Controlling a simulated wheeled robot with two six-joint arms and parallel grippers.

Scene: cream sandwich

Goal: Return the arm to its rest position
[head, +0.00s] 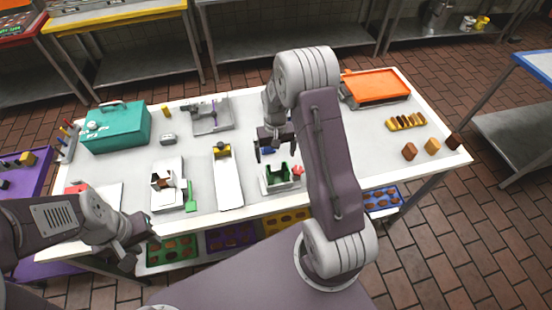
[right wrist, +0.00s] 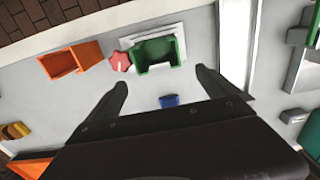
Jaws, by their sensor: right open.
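My right arm reaches out over the white table (head: 140,206). Its gripper (head: 272,150) points down above the middle of the table, open with nothing between its fingers. In the right wrist view, the fingers (right wrist: 165,90) are spread apart. A small blue block (right wrist: 169,101) shows on the table between them, apart from both. A green open holder (right wrist: 158,65) on a white base lies past the fingertips, with a red piece (right wrist: 121,62) beside it. My left gripper (head: 132,238) hangs at the table's near left edge. Its fingers are too unclear to judge.
An orange open box (right wrist: 88,52) lies near the red piece. A teal toolbox (head: 117,130) stands at the left, a white tray (head: 228,190) at centre and an orange-topped tray (head: 375,87) at the back right. Brown and tan blocks (head: 409,151) sit at right.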

